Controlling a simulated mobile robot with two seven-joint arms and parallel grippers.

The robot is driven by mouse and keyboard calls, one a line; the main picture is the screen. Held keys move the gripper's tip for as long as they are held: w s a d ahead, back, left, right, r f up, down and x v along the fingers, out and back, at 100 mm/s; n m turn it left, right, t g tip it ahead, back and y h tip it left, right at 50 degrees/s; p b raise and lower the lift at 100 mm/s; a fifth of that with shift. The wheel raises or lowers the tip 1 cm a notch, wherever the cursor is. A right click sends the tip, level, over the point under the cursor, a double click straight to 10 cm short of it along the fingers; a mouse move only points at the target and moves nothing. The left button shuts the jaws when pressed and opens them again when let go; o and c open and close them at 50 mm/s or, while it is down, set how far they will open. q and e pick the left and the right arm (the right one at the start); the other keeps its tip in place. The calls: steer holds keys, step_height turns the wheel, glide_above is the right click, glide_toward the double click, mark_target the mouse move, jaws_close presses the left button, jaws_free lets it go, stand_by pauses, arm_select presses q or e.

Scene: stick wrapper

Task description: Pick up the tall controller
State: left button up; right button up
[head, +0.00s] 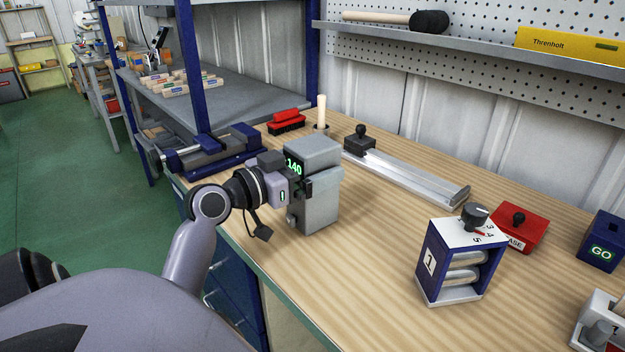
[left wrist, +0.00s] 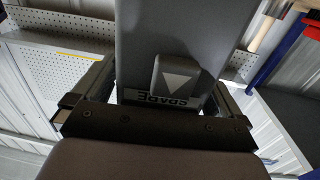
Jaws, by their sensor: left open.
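The tall controller (head: 318,205) is a grey upright box on the wooden bench, with a green "140" display near its top left. My left gripper (head: 298,188) is at its upper front, just below the display. In the left wrist view the controller's grey body (left wrist: 172,45) fills the middle, with a triangle-marked button and an upside-down label. The open fingers stand on either side of it. Whether they touch it I cannot tell. My right gripper is not in view.
A blue vise (head: 215,150) is behind left. A metal rail (head: 410,180) runs behind right. A blue-and-white box with a dial (head: 450,275), a red box (head: 520,232) and a blue GO box (head: 602,245) stand right. The bench between controller and dial box is clear.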

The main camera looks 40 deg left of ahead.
arm_select(q)
steer(key=shift+w, duration=0.2)
steer(key=c, duration=1.3)
steer(key=shift+r, duration=0.1)
